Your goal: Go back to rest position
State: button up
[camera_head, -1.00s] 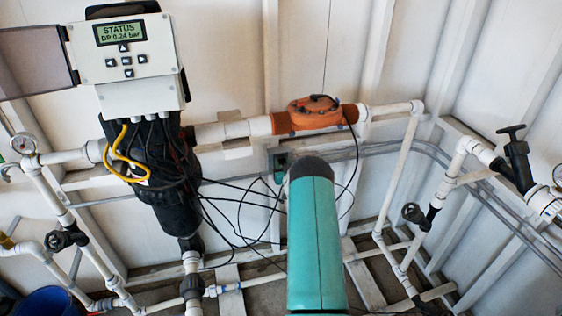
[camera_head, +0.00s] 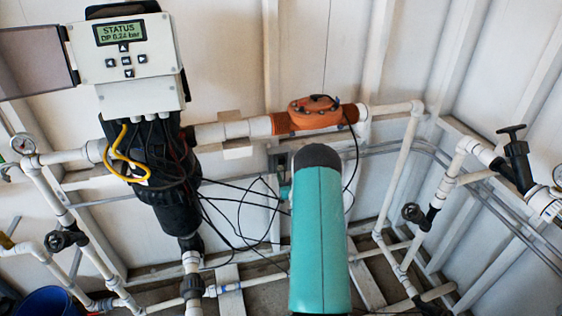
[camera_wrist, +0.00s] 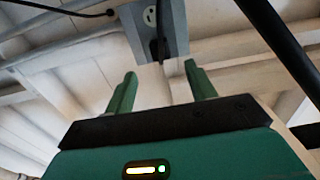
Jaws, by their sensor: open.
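In the wrist view, my gripper (camera_wrist: 161,84) has its two green fingers spread apart, with nothing held between them. Beyond the fingertips is a grey box (camera_wrist: 172,30) with a round socket on its face and a dark plug-like part below it. The fingers look apart from the box, though the exact distance is hard to tell.
A controller box (camera_head: 125,55) reading "STATUS DP 0.24 bar" has its cover swung open at left. An orange pipe unit (camera_head: 313,115) sits behind and above my arm. Loose black cables (camera_head: 240,205) hang left of my arm. A valved pipe (camera_head: 517,160) stands at right.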

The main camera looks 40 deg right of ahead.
jog(key=v, duration=0.5)
jog(key=shift+s+a, duration=0.1)
jog(key=shift+s, duration=0.05)
